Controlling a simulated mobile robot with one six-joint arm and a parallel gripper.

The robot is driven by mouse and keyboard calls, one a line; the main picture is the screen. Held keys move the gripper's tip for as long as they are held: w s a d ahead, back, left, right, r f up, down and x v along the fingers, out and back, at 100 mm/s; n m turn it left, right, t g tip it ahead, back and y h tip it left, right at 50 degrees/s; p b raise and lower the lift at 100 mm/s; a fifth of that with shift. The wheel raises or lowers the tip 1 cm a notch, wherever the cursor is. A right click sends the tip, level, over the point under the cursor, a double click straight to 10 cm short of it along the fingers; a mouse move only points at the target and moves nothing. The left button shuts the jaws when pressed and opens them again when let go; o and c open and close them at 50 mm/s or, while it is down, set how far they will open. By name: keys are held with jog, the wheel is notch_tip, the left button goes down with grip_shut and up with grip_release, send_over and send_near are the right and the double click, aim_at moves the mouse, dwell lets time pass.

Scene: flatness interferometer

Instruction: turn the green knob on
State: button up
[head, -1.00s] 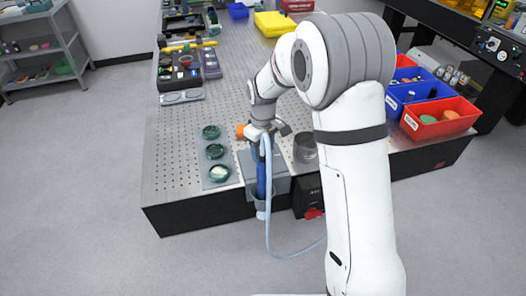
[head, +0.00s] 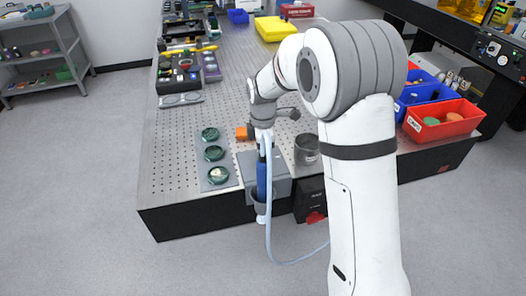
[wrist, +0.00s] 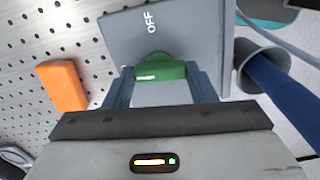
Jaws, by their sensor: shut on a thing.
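The green knob (wrist: 160,71) is on the sloped grey face of a grey box (wrist: 178,32), with the word OFF printed beside it. In the wrist view my gripper (wrist: 160,76) has its two blue-grey fingers on either side of the knob's bar, shut on it. The knob's bar lies roughly crosswise between the fingers. In the head view the grey box (head: 276,190) stands at the front edge of the perforated table, and my arm hides the knob and fingertips.
An orange block (wrist: 62,86) lies on the table left of my gripper. A blue-handled tool (head: 262,180) with a hose hangs in a holder at the box's front.

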jog(key=shift+n, duration=0.6)
jog(key=o, duration=1)
jog(key=shift+r+b, duration=0.45)
jog(key=shift+r, duration=3.5)
